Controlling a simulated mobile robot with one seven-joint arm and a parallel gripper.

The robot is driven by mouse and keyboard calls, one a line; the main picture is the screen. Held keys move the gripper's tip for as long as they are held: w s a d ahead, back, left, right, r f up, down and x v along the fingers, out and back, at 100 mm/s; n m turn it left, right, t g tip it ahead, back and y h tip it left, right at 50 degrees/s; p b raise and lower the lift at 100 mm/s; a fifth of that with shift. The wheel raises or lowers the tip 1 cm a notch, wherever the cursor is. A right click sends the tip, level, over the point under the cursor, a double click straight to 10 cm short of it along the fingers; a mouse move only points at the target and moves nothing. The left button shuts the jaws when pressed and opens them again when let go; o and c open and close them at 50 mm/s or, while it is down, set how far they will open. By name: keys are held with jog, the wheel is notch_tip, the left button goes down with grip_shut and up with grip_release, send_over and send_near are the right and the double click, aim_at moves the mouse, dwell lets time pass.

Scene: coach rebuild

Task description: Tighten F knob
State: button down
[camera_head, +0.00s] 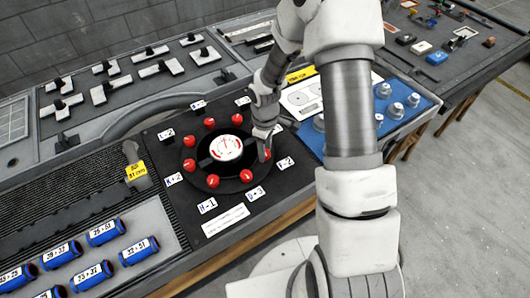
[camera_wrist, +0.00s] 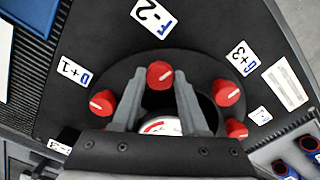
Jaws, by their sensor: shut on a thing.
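The F knob (camera_wrist: 160,75) is a red round knob with a white line, beside the white label "F -2" (camera_wrist: 153,16) in the wrist view. In the head view the F knob (camera_head: 265,155) is partly hidden by my fingers, on the right of a round black dial plate (camera_head: 205,180). My gripper (camera_wrist: 160,82) is shut on the F knob, one finger on each side. My gripper (camera_head: 264,148) also shows in the head view, reaching down from above. The white gauge with a red arc (camera_head: 226,148) is at the plate's middle.
Several other red knobs (camera_head: 246,176) ring the gauge, close to my fingers. A blue panel with grey knobs (camera_head: 393,107) lies to the right. Blue cylinders (camera_head: 105,231) lie at the lower left. Black-handled switches (camera_head: 161,67) stand at the back left.

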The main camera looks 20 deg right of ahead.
jog(key=m+b, duration=0.1)
jog(key=m, duration=0.2)
jog(key=shift+f+b, duration=0.1)
jog(key=shift+b, duration=0.3)
jog(key=shift+m+b, duration=0.65)
jog(key=shift+m, duration=1.05)
jog(key=shift+c, duration=2.2)
grip_release()
jog(key=shift+r, duration=0.2)
notch_tip(320, 180, up, 17)
jog(key=shift+r+p, duration=0.15)
jog(key=shift+p, duration=0.3)
